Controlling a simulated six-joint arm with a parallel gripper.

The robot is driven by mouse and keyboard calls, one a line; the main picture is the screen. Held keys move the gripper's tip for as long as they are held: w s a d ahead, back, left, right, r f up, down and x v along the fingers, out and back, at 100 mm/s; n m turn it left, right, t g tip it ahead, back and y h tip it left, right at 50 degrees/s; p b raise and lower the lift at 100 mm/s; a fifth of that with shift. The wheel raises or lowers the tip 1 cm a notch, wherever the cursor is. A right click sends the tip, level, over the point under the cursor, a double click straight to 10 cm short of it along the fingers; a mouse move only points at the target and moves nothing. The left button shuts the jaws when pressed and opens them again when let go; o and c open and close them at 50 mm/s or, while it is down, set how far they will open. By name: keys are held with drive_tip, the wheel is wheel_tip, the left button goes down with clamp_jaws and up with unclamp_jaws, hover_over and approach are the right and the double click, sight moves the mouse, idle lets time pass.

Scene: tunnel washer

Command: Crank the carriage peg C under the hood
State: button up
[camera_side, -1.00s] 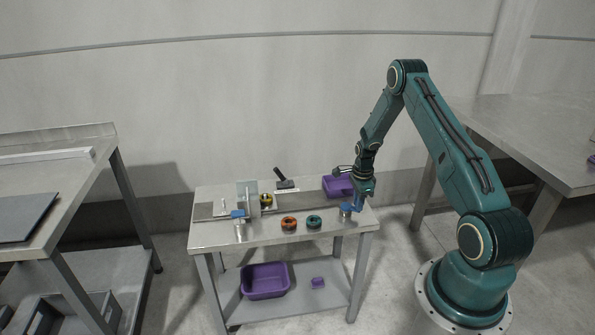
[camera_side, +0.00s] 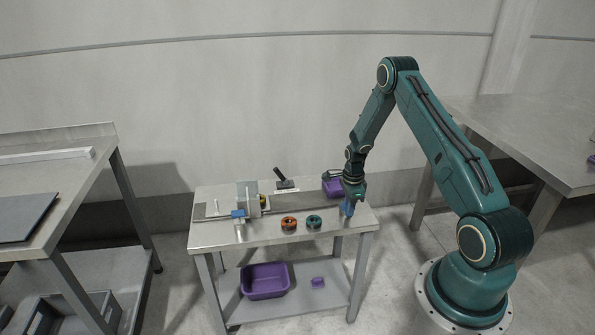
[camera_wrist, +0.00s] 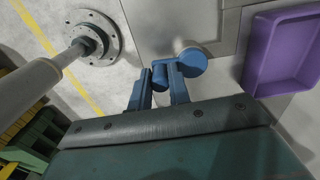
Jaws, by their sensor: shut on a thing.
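My gripper (camera_wrist: 160,84) is shut on the blue crank knob (camera_wrist: 159,76) in the wrist view. The blue round crank hub (camera_wrist: 193,62) sits just beyond it. In the side view my gripper (camera_side: 348,212) is low over the table's right end and mostly hides this crank. The upright grey panel of the hood (camera_side: 248,190) stands at the table's left part. A yellow and dark piece, likely on the carriage (camera_side: 263,199), shows partly behind the hood's right edge. I cannot read any peg letter.
An orange ring (camera_side: 289,223) and a teal ring (camera_side: 314,221) lie on the table's front. A blue-topped post (camera_side: 238,214) stands front left. A black-handled tool (camera_side: 284,181) is at the back, and a purple tray (camera_side: 333,188) is back right, near my wrist.

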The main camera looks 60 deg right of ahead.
drive_tip(key=shift+w, duration=0.35)
drive_tip(key=shift+w+a, duration=0.15)
drive_tip(key=shift+w, duration=0.45)
drive_tip(key=shift+w+a, duration=0.15)
drive_tip(key=shift+w, duration=0.4)
drive_tip(key=shift+w+d, duration=0.1)
drive_tip(key=shift+w+d, duration=0.2)
drive_tip(key=shift+w, duration=0.35)
drive_tip(key=shift+w+d, duration=0.15)
drive_tip(key=shift+w, duration=0.35)
drive_tip(key=o, duration=0.8)
drive_tip(key=shift+a, duration=0.1)
drive_tip(key=shift+c, duration=0.2)
drive_tip(key=shift+r, duration=0.1)
wheel_tip(320, 180, up, 7)
